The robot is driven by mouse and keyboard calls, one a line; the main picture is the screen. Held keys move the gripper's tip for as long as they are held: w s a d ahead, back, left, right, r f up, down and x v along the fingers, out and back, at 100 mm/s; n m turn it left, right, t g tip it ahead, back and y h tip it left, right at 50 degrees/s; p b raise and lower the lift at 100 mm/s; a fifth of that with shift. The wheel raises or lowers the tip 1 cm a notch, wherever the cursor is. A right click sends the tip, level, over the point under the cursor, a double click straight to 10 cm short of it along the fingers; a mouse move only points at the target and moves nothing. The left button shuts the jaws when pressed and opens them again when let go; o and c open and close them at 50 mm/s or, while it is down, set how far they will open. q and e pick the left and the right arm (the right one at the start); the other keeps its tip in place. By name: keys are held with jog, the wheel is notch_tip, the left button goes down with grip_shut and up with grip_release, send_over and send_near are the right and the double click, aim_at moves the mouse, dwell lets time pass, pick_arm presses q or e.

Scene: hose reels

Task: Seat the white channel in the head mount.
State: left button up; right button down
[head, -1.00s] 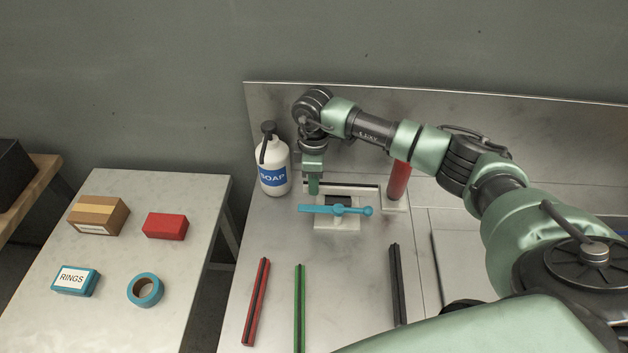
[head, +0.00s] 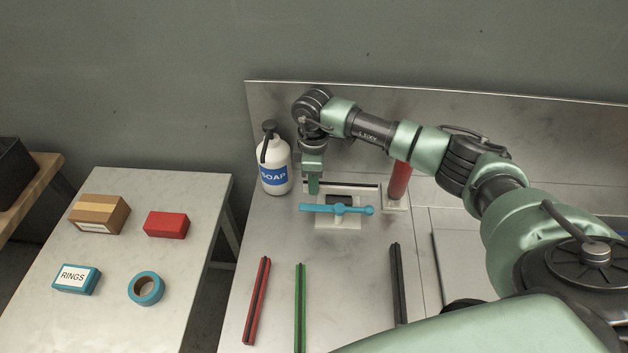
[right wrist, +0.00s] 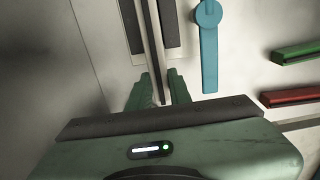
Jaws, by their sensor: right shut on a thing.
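The white channel (head: 345,186) is a long pale strip with a dark slot, lying crosswise at the back of the bench. My right gripper (head: 313,189) points down and is shut on its left end. In the right wrist view the channel (right wrist: 153,50) runs away from between the fingers (right wrist: 158,90), with dark pads on both sides of it. The pale mount (head: 338,224) with its blue lever (head: 338,209) stands at the channel's near side. Whether the channel rests fully down in the mount cannot be told. My left gripper is out of view.
A soap bottle (head: 275,167) stands just left of my right gripper. A red cylinder (head: 399,181) stands near the channel's right end. Red (head: 257,300), green (head: 300,308) and black (head: 397,285) channels lie in front, with bare bench between. A metal panel (head: 450,118) rises behind.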

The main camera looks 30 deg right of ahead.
jog(key=shift+f+b, duration=0.55)
jog(key=shift+f, duration=0.75)
dwell(1.7)
jog(key=c, duration=0.7)
grip_release()
jog(key=shift+r, duration=0.1)
jog(key=shift+r+p, duration=3.25)
jog(key=shift+r, duration=0.7)
jog(key=shift+s+f, duration=0.1)
jog(key=shift+f, duration=0.05)
